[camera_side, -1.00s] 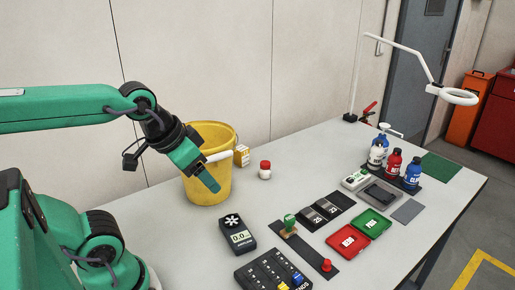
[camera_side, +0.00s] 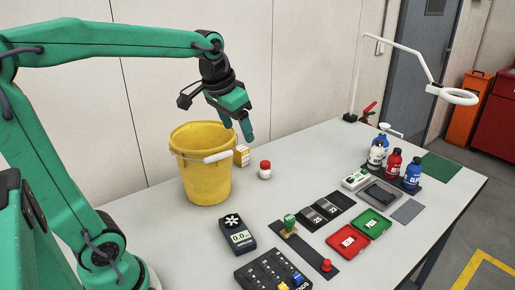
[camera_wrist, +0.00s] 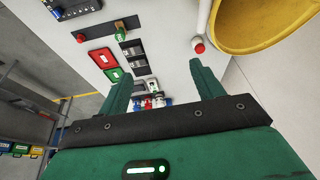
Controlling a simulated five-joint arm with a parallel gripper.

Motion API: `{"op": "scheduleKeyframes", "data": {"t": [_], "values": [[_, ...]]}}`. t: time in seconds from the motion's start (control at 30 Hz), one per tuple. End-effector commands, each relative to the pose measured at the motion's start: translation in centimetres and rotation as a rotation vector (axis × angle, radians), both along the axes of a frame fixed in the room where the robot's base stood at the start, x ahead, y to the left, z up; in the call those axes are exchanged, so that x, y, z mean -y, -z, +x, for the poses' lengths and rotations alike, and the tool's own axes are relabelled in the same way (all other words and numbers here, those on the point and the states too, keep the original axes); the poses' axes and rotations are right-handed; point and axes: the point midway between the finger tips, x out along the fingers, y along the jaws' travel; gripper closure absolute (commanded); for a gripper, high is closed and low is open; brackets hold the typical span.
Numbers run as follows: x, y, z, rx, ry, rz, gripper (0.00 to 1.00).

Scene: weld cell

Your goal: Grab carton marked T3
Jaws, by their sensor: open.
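A small yellow-orange and white carton (camera_side: 242,156) stands on the table just right of the yellow bucket (camera_side: 205,175), partly behind the bucket's pale handle. Its marking is too small to read, so I cannot tell whether it says T3. My gripper (camera_side: 237,130) is above the carton in the side view, fingers pointing down, open and empty. In the wrist view my gripper (camera_wrist: 160,76) shows its two green fingers apart with nothing between them. I cannot make out the carton in the wrist view.
A red-capped white jar (camera_side: 265,170) stands close to the carton's right. A handheld meter (camera_side: 238,234), green and red trays (camera_side: 352,236) and several bottles (camera_side: 394,163) are on the table (camera_side: 210,225). A lamp (camera_side: 458,96) stands at the back.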

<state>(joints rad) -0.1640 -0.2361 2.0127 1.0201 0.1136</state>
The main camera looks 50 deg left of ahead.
Motion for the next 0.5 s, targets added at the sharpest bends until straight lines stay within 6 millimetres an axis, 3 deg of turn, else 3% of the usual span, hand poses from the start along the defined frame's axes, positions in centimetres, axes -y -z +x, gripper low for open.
{"op": "scheduleKeyframes", "data": {"t": [0.5], "values": [[-7.7, 2.1, 9.7, -0.117, -0.044, -0.002, 0.34]]}}
